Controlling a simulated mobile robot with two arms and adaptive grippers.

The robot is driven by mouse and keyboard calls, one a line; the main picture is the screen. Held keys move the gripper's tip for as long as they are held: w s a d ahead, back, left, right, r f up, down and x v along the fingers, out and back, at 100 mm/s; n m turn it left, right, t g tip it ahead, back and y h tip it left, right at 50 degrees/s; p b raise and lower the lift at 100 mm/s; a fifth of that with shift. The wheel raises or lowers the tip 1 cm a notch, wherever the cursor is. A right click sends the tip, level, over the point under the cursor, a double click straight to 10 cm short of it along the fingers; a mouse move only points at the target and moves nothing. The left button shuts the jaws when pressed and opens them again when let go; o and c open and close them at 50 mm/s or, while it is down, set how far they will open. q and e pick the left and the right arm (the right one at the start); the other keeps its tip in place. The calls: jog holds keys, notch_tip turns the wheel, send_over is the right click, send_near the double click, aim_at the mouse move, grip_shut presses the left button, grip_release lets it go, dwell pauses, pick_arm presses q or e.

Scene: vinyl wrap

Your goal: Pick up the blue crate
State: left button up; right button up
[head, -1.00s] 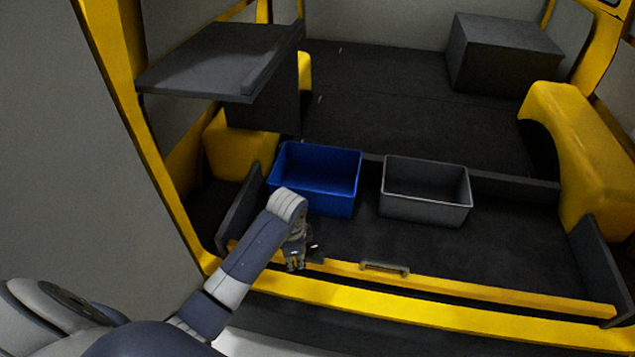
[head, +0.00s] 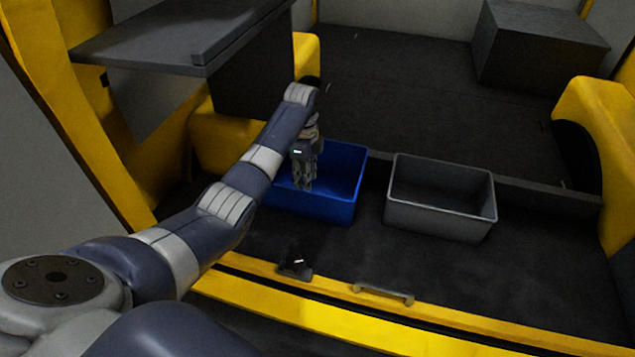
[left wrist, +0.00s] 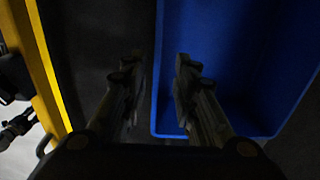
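The blue crate (head: 340,190) is open-topped and stands upright on the dark van floor, left of a grey crate. My left arm reaches over its left part and hides some of it. My left gripper (head: 303,186) points down at the crate's near side. In the left wrist view the gripper (left wrist: 155,75) is open, with a clear gap between its fingers. There the edge of the blue crate (left wrist: 230,60) runs between the fingers, one finger over the crate's inside and one over the floor. I cannot tell how far the tips are above the rim. My right gripper is out of view.
The grey crate (head: 440,220) stands right of the blue one, with a gap between. A dark shelf (head: 170,45) overhangs at upper left. A yellow sill with a handle (head: 383,294) and a small black fitting (head: 295,266) lies in front. Floor right of the grey crate is clear.

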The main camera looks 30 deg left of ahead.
pick_arm(q)
notch_tip(320, 180, down, 4)
jog(key=shift+s+r, duration=0.1)
jog(key=shift+f, duration=0.25)
jog(key=f, duration=0.2)
jog(key=a+f, duration=0.1)
jog(key=f, duration=0.1)
jog(key=shift+s+f+b, duration=0.15)
jog(key=shift+b, duration=0.25)
jog(key=shift+f, duration=0.4)
grip_shut()
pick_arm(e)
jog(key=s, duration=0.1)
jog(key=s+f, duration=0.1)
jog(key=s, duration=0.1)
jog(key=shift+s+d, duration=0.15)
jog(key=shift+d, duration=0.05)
